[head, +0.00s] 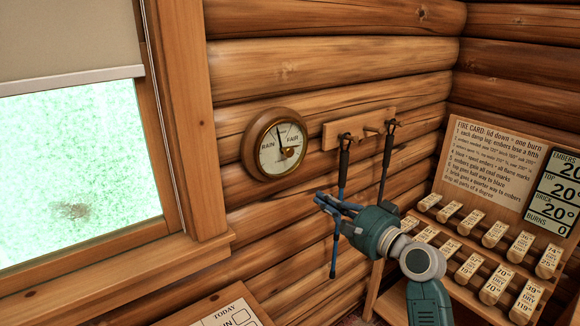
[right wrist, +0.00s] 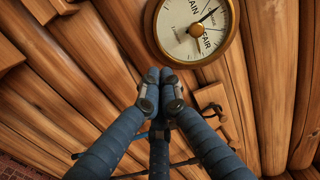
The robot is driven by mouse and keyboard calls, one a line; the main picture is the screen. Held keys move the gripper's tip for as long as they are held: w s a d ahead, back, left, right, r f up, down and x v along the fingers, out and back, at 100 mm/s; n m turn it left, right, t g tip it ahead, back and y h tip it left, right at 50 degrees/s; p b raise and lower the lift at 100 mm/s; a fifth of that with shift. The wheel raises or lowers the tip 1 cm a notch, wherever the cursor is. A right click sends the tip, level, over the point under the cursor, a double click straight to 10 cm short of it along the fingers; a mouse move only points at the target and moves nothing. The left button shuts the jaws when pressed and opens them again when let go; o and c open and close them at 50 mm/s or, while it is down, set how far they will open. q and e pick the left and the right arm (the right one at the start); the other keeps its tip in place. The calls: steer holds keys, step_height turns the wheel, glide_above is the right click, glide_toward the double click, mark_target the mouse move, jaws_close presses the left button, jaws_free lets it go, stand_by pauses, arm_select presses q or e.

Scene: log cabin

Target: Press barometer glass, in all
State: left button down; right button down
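The barometer (head: 276,144) is a round brown-rimmed dial with a cream face on the log wall. I can read "RAIN" and "FAIR" on it, with a dark needle and a brass knob. It also shows at the top of the right wrist view (right wrist: 195,27). My right gripper (head: 322,200) has blue fingers and is below and right of the barometer in the head view. In the right wrist view its fingertips (right wrist: 160,76) are together, with nothing seen between them, just below the dial's rim in the picture. Contact with the glass is not seen. My left gripper is not in view.
A wooden rack (head: 358,128) with hanging dark tools is right of the barometer, behind my right gripper. A window (head: 80,170) is at left. A shelf of numbered wooden tags (head: 480,250) and a fire card (head: 495,155) stand at right. A "TODAY" board (head: 222,314) is below.

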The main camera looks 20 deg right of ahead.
mark_target(283, 169)
steer(key=shift+s+r, duration=0.15)
steer(key=shift+r, duration=0.75)
steer(key=p+x, duration=0.4)
steer(key=x, duration=0.9)
steer(key=shift+a+r, duration=0.2)
steer(key=shift+a, duration=0.05)
steer(key=shift+w+a+f, duration=0.1)
steer(key=shift+w+a, duration=0.05)
steer(key=shift+w, duration=0.3)
